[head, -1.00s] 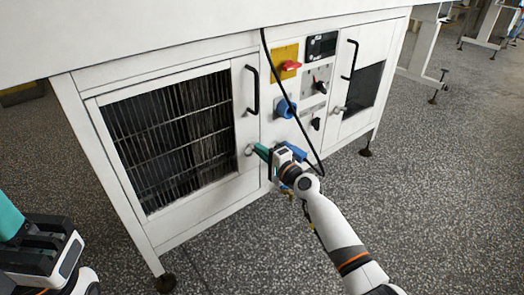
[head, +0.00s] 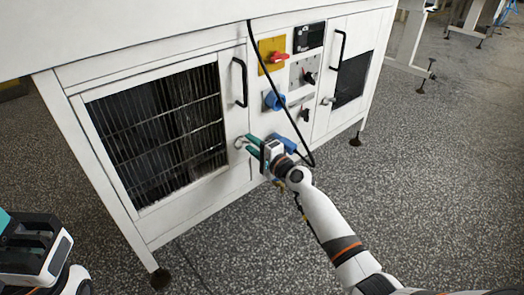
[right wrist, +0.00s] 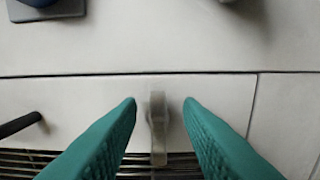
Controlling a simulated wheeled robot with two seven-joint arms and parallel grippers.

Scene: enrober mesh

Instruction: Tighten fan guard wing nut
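The fan guard (head: 160,130) is a dark wire grille in a white panel on the left of the machine front. Its wing nut (head: 239,143) is a small grey knob at the panel's right edge. In the right wrist view the wing nut (right wrist: 158,125) shows between the teal fingers, with a gap on both sides. My right gripper (head: 249,143) is open and empty, its tips just right of the nut; it also shows in the right wrist view (right wrist: 160,103). My left gripper (head: 8,222) is partly cut off at the lower left; its opening is hidden.
A black door handle (head: 240,82) is above the nut. A black cable (head: 270,90) hangs down close to my right gripper. A blue socket (head: 274,100) and a red switch (head: 278,57) are on the middle panel.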

